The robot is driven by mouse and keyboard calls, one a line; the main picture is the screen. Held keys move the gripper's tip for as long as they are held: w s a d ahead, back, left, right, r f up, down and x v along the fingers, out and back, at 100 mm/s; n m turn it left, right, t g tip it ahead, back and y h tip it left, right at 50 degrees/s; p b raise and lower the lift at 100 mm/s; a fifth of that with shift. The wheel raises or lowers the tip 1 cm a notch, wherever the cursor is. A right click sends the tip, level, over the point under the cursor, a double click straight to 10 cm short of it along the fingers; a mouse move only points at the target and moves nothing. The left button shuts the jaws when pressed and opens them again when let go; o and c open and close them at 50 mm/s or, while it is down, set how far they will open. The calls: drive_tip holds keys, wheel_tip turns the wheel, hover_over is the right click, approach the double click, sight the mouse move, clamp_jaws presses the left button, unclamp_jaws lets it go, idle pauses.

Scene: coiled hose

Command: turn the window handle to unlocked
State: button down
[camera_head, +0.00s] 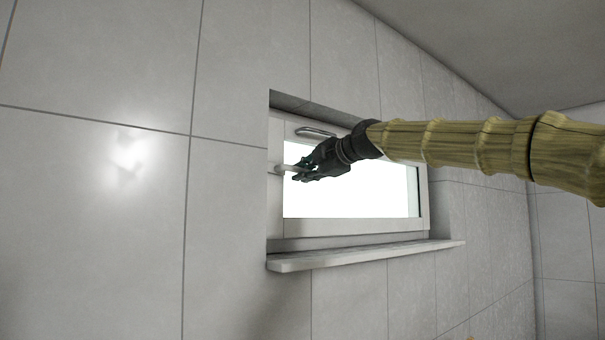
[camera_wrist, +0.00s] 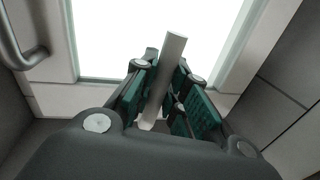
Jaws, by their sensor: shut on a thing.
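The window (camera_head: 350,226) has a pale frame set into a tiled wall, with bright white glass. Its pale window handle (camera_head: 282,168) sits on the left side of the frame and points roughly sideways to the right, toward the glass. My gripper (camera_head: 299,172) reaches it from the right and is shut on it, the fingers hiding part of the lever. In the wrist view, the handle (camera_wrist: 175,46) is a plain light bar between the green-padded fingers (camera_wrist: 166,95), its free end sticking out past them. The sash looks closed against the frame.
A curved metal bar (camera_head: 316,132) is fixed on the frame above my gripper; it also shows at the upper left in the wrist view (camera_wrist: 22,48). A stone sill (camera_head: 365,254) juts out below the window. The recess edges surround the frame closely. The wall at left is bare.

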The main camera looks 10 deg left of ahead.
drive_tip(key=shift+r+n, duration=0.35)
drive_tip(key=shift+n, duration=0.05)
idle(0.4)
drive_tip(key=c, duration=1.4)
unclamp_jaws()
drive_tip(key=shift+s, duration=0.1)
drive_tip(key=shift+d, duration=0.1)
drive_tip(key=v, duration=1.2)
drive_tip(key=shift+r, duration=0.1)
